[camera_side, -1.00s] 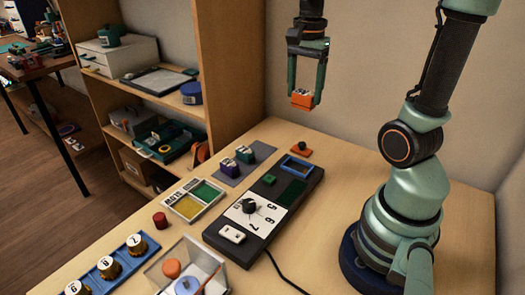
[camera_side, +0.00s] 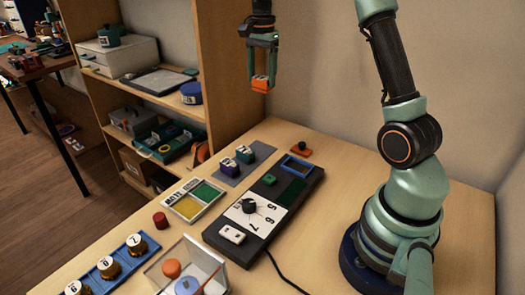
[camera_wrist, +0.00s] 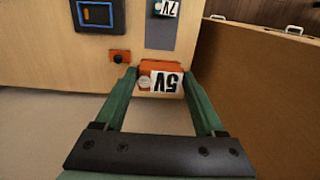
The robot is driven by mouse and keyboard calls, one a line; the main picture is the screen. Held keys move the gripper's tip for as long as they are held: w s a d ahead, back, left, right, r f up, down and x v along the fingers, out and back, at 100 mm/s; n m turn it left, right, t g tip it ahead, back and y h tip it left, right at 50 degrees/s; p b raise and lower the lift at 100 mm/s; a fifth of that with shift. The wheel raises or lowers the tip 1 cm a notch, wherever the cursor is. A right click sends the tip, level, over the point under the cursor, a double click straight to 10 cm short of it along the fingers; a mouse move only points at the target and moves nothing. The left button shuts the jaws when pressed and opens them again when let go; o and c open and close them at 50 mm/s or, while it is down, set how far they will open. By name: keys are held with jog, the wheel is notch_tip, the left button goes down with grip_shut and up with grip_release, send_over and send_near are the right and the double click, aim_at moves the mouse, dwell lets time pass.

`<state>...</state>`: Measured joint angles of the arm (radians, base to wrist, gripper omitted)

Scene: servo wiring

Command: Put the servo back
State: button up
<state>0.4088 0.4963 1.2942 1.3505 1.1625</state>
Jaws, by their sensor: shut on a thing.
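My gripper (camera_side: 262,78) is shut on an orange servo (camera_side: 260,85) and holds it high in the air, to the left of my arm and in front of the shelf unit's right edge. In the wrist view the servo (camera_wrist: 147,67) sits between the green fingers, with a white "5V" label facing the camera. Part of the mat (camera_wrist: 161,38) shows beyond the held servo in the wrist view.
A dark board (camera_side: 218,239) with a dial, green piece and blue frame lies right of the mat. A small orange block (camera_side: 300,149) with a black knob is behind it. A two-colour tray (camera_side: 166,203), red cylinder (camera_side: 160,220) and clear box (camera_side: 207,264) stand nearer. A wooden shelf (camera_side: 232,60) rises behind.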

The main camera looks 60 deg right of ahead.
notch_tip(320, 180, down, 20)
jog(key=shift+w+f, duration=0.1)
dwell(0.5)
jog(key=o, duration=1.5)
jog(key=shift+f, duration=0.1)
